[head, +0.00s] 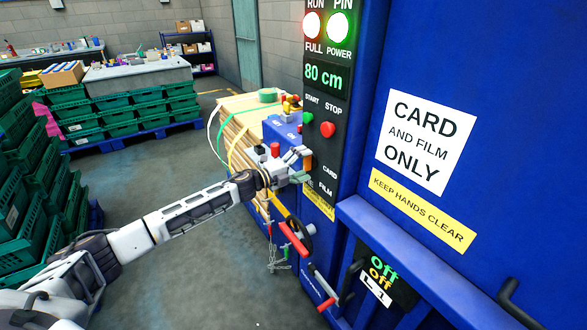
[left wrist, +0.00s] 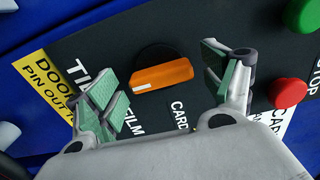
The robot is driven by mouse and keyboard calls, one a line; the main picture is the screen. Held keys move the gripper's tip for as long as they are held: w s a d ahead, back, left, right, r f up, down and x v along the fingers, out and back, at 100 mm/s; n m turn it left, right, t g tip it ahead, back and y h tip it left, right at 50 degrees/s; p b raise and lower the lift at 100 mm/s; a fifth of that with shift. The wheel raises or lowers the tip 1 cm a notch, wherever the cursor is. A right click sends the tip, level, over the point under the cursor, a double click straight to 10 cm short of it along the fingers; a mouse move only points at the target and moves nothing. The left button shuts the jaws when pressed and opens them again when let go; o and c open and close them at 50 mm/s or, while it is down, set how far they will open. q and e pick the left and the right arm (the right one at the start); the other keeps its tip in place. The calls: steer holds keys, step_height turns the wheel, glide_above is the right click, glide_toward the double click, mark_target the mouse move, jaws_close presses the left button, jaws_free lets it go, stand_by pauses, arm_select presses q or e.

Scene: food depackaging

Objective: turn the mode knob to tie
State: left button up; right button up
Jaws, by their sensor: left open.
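The mode knob is an orange bar on a black round base; in the left wrist view the knob (left wrist: 163,75) sits between my two open fingers. In the head view the knob (head: 308,163) shows as a small orange piece on the black control panel, partly behind my left gripper (head: 298,160). The fingers look apart from the knob. My right gripper is out of view.
A green START button (head: 307,119) and a red STOP button (head: 328,130) are above the knob. Strapped cardboard (head: 235,125) stands behind my arm. Green crates (head: 20,190) stand at left.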

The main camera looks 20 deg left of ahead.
arm_select(q)
steer(key=v, duration=1.2)
stand_by(1.0)
stand_by(0.6)
